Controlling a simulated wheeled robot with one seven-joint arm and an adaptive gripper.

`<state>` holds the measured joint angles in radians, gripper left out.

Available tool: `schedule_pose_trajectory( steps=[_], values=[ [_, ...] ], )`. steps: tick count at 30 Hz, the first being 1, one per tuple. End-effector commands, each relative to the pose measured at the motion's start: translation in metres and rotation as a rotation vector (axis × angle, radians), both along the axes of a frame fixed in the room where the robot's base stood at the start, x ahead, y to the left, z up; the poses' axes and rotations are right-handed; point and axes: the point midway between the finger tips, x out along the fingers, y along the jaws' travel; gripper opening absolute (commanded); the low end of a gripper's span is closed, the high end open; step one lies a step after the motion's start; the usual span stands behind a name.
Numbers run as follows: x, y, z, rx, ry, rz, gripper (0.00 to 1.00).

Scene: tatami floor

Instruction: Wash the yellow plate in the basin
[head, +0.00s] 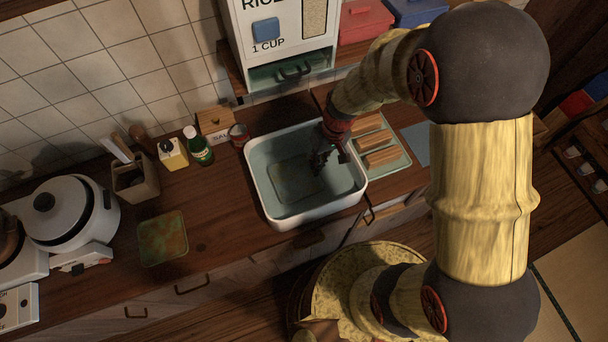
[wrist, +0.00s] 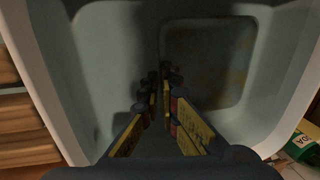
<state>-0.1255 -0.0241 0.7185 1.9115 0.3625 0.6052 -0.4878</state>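A flat rectangular plate (head: 293,181) with rounded corners is inside the white-rimmed basin (head: 262,206). It looks dull grey-green with faint yellowish patches, and also shows in the wrist view (wrist: 215,62). My gripper (head: 322,163) reaches down into the basin at the plate's edge. In the wrist view my fingers (wrist: 164,80) point down with tips close together, beside or at that edge. Whether they pinch it is too dark to tell. A second square plate (head: 162,238), mottled green and orange, lies on the counter left of the basin.
A rack with wooden slats (head: 380,157) stands right of the basin. A rice dispenser (head: 279,45) stands behind. A rice cooker (head: 62,222) is at far left.

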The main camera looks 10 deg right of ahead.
Motion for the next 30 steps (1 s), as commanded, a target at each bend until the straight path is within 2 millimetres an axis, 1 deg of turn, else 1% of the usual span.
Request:
schedule_pose_trajectory(
  steps=[18,22,30],
  values=[
    [0.013,-0.044,0.000,0.000,-0.001,-0.002,0.00],
    [0.014,-0.048,0.000,0.000,-0.001,0.000,0.00],
    [0.014,-0.047,0.000,0.000,-0.001,0.001,0.00]
  ],
)
